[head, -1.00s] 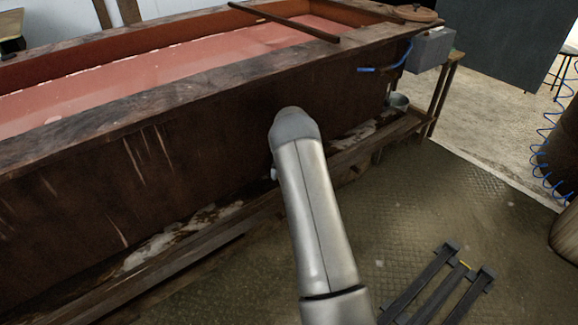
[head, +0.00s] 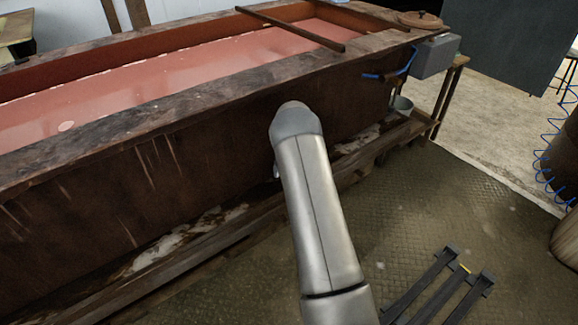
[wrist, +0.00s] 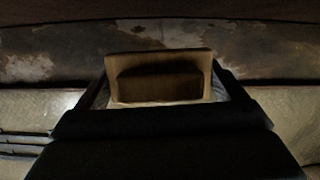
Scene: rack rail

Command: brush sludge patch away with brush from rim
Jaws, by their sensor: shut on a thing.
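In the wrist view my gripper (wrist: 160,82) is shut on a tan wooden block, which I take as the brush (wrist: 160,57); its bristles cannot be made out. In the head view my arm reaches toward the tank's front wall, and the gripper and brush are hidden behind it. The tank's rim (head: 150,108) is a wide, dark, stained plank around pinkish-red liquid (head: 190,75). No sludge patch can be clearly told on the rim. Pale patches (wrist: 30,68) show on a dark surface beyond the brush in the wrist view.
A wooden bar (head: 290,27) lies across the tank. A lower ledge (head: 190,245) with whitish residue runs along its front. A grey box (head: 435,55) and blue hose are at the tank's right end. A dark slatted frame (head: 440,288) lies on the open floor.

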